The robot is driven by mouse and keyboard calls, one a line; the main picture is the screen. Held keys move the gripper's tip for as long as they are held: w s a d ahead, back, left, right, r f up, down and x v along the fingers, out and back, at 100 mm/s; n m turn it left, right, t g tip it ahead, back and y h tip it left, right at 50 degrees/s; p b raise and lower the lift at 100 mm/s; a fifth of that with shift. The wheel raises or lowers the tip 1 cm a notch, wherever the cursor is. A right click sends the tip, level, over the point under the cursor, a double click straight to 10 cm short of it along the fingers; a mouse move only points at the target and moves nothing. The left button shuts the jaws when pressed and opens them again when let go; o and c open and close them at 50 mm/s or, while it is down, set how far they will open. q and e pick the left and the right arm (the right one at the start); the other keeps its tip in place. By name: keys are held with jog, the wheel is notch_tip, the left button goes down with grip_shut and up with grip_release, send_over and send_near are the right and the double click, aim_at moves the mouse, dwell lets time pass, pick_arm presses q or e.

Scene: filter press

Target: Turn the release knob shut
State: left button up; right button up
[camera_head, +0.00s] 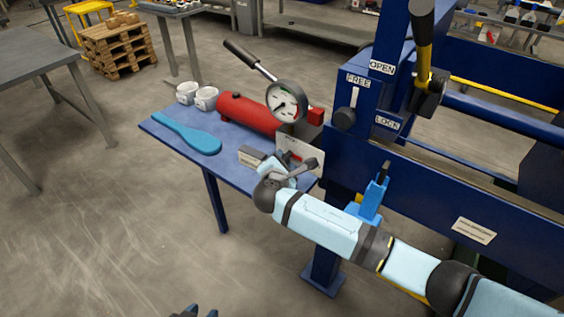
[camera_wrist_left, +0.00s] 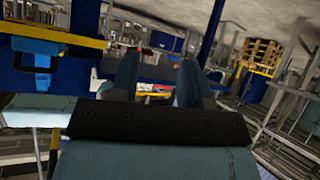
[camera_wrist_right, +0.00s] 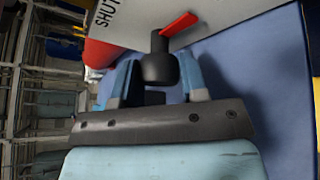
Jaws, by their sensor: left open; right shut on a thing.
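The release knob (camera_wrist_right: 158,68) is black with a red pointer (camera_wrist_right: 180,24). It stands at a white plate whose "SHUT" label (camera_wrist_right: 104,14) is partly cut off at the top left in the right wrist view. The pointer is angled to the upper right there, away from that label. My right gripper (camera_wrist_right: 160,75) is shut on the knob, one finger on each side. In the head view my right gripper (camera_head: 290,166) is at the white plate (camera_head: 303,153), and the knob is not clearly visible. My left gripper (camera_head: 195,311) shows only its tips at the bottom edge; it is open and empty in the left wrist view (camera_wrist_left: 157,68).
The blue table (camera_head: 180,122) carries a red pump cylinder (camera_head: 247,113), a gauge (camera_head: 287,103), white cups (camera_head: 206,97) and a blue paddle (camera_head: 188,134). The blue press frame (camera_head: 440,170), with a FREE/LOCK lever (camera_head: 354,97), stands at right.

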jog(key=shift+r+p, duration=0.3)
jog(key=shift+p, duration=0.45)
jog(key=n+g+h+p, duration=0.1)
jog(key=n+p, duration=0.1)
jog(key=p, duration=0.4)
jog(key=shift+a+r, duration=0.1)
jog(key=shift+r, duration=0.1)
jog(key=shift+g+p, duration=0.4)
jog(key=shift+p, duration=0.15)
jog(key=n+h+p, duration=0.1)
jog(key=p, duration=0.1)
jog(key=shift+f+n+g+p, duration=0.15)
jog(key=shift+n+g+p, duration=0.15)
jog(key=shift+g, duration=0.1)
pick_arm(q)
notch_tip(320, 180, up, 11)
jog(key=a+m+p, duration=0.1)
jog(key=shift+s+f+t, duration=0.2)
jog(key=shift+s+t, duration=0.1)
jog(key=shift+s, duration=0.05)
pick_arm(e)
jog(key=shift+f+n+g, duration=0.2)
jog(key=shift+n+g, duration=0.1)
jog(key=shift+n, duration=0.1)
pick_arm(q)
jog(key=shift+f, duration=0.1)
pick_arm(e)
jog(key=o, duration=0.6)
